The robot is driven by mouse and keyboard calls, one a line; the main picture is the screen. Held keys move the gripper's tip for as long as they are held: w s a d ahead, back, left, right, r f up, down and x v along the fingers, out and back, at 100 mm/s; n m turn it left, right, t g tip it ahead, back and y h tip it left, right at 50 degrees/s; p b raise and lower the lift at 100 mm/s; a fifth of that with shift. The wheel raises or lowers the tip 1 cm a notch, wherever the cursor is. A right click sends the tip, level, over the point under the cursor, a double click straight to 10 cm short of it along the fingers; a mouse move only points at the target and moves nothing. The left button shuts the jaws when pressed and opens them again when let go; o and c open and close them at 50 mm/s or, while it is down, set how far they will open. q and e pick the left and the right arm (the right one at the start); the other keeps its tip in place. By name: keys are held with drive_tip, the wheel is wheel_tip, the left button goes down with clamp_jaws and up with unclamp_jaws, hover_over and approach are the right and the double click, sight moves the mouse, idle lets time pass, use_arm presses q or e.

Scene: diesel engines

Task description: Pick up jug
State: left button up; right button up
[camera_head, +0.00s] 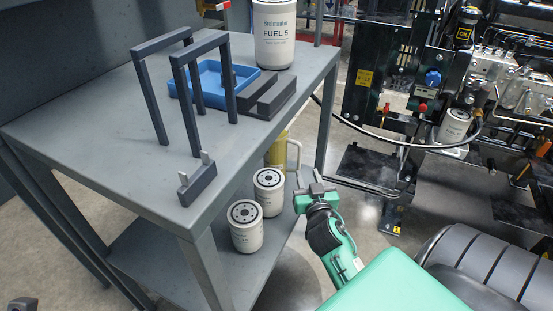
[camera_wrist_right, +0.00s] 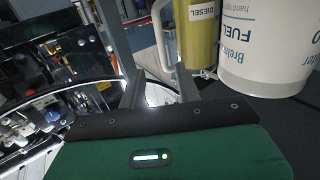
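The jug (camera_head: 284,152) is yellow with a pale handle on its right side. It stands on the lower shelf of the grey table, partly hidden by the tabletop and a white filter. In the right wrist view the jug (camera_wrist_right: 196,35) appears upside down with a DIESEL label, its handle at left. My right gripper (camera_head: 311,182) is just in front of and below the jug in the head view, apart from it. A small grey part at the bottom left corner may be my left gripper (camera_head: 21,303), mostly out of frame.
White filters (camera_head: 247,230) (camera_head: 268,190) stand beside the jug on the lower shelf. Table legs (camera_head: 325,120) flank the shelf opening. On the tabletop are a blue tray (camera_head: 213,98), a grey frame, a block and a fuel filter (camera_head: 274,35). Engine parts stand at right.

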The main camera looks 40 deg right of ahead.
sight(300, 155)
drive_tip(key=shift+r+b+x, duration=0.15)
drive_tip(key=shift+b+x, duration=0.5)
drive_tip(key=shift+x, duration=1.85)
drive_tip(key=shift+r+b+x, duration=0.1)
drive_tip(key=shift+b+x, duration=0.55)
drive_tip(key=shift+x, duration=1.9)
drive_tip(key=shift+w+a, duration=0.1)
drive_tip(key=shift+a, duration=0.1)
drive_tip(key=shift+c, duration=0.2)
clamp_jaws()
drive_tip(key=shift+r, duration=0.1)
